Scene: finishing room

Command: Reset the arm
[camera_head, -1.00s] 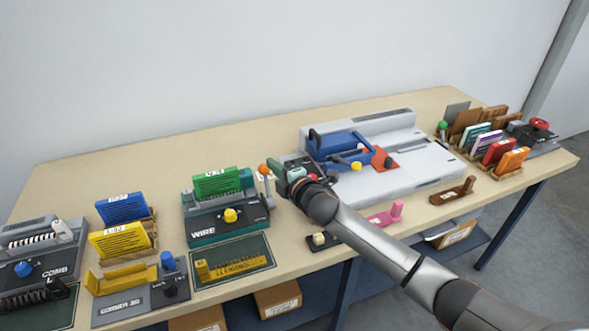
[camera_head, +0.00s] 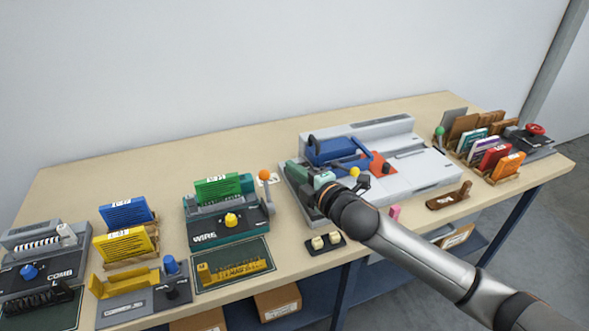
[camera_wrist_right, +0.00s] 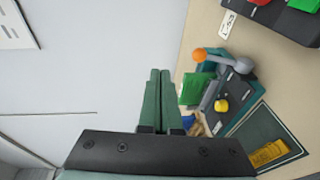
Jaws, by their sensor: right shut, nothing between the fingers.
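My right arm comes in from the lower right in the head view. Its gripper (camera_head: 310,178) is over the front left part of the grey machine with the blue carriage (camera_head: 340,149). In the right wrist view the two green fingers (camera_wrist_right: 157,100) lie together with nothing between them. The grey wall fills the left of that view. The green wire machine (camera_wrist_right: 221,106) with its orange-tipped lever shows to the right of the fingers, apart from them. My left gripper shows in neither view.
The wire machine (camera_head: 230,224) with a green booklet stands left of the arm. Blue (camera_head: 125,212) and yellow (camera_head: 125,243) booklets stand in a rack further left. Racked booklets (camera_head: 494,156) are at the right.

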